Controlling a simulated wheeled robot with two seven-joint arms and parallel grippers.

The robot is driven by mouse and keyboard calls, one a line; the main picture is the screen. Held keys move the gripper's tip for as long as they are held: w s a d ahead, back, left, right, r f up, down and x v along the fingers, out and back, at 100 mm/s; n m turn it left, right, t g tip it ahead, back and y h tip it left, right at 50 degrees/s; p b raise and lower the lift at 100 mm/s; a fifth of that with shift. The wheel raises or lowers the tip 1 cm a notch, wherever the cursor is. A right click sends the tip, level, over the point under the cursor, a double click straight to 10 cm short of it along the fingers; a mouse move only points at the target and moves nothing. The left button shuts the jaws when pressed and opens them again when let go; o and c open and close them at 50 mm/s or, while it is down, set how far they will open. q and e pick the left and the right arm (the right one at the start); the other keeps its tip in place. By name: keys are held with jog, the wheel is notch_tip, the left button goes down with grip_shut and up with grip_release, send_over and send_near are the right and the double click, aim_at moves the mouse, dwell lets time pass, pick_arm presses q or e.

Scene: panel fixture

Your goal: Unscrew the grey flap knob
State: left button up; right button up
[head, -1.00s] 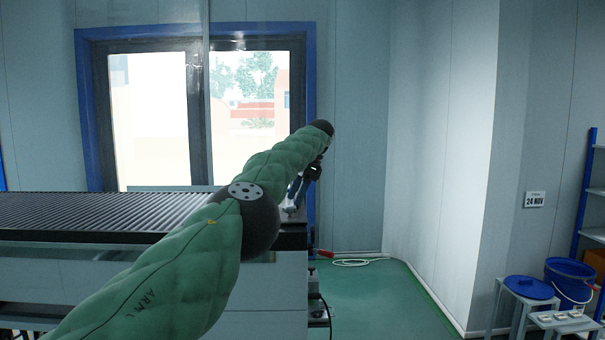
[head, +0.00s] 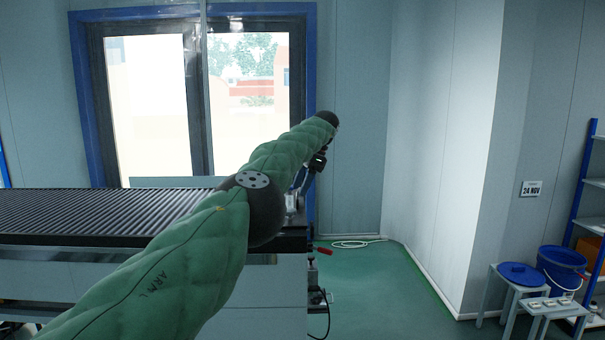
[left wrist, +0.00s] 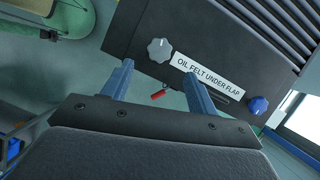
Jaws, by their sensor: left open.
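The grey knob (left wrist: 159,50), lobed and pale, sits on the dark panel in the left wrist view, at the left end of a white label (left wrist: 208,75) reading "OIL FELT UNDER FLAP". My left gripper (left wrist: 158,70) is open, its two blue-grey fingers apart on either side of the knob's line. The knob shows just beyond the fingertips, with nothing held; I cannot tell whether the fingers touch the panel. In the head view my green left arm hides the knob, and the gripper is mostly behind the wrist. My right gripper is not in view.
A blue knob (left wrist: 258,105) is on the same panel, beyond the label's right end. A ribbed dark bed (head: 100,210) runs left of my arm. A red handle (head: 323,251) sticks out low at its right end.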

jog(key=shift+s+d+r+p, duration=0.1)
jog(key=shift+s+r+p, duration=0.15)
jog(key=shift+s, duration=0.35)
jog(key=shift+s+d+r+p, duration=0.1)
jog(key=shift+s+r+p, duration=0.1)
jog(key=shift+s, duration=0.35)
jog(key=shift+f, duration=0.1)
